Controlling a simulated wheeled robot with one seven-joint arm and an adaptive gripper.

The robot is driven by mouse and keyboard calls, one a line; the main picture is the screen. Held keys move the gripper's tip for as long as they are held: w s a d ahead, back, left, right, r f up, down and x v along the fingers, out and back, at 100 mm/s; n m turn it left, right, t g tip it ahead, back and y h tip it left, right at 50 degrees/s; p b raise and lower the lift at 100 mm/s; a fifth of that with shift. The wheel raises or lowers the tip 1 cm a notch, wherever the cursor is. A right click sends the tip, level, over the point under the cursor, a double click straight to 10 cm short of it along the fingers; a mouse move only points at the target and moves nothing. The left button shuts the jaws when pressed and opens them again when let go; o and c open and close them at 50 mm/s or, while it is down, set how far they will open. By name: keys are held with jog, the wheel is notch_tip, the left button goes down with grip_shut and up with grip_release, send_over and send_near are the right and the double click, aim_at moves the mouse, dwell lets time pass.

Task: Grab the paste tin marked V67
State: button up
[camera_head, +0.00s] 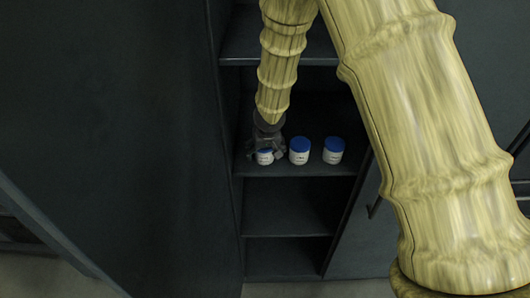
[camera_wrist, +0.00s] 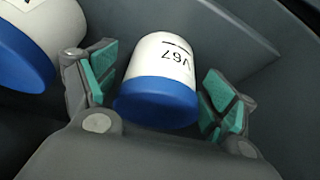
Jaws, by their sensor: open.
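The paste tin marked V67 (camera_wrist: 160,62) is white with a blue lid. In the head view the same tin (camera_head: 264,157) is the leftmost of three on a shelf, partly hidden by my gripper (camera_head: 266,150). My gripper is open around it. The label reads upside down in the wrist view.
Two more white tins with blue lids, a middle one (camera_head: 299,152) and a right one (camera_head: 333,151), stand on the same shelf (camera_head: 300,170). The middle one is likely the tin (camera_wrist: 25,48) close outside my left finger. The cabinet wall (camera_head: 222,120) is close on the left.

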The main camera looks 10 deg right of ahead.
jog(key=shift+f, duration=0.1)
jog(key=c, duration=1.3)
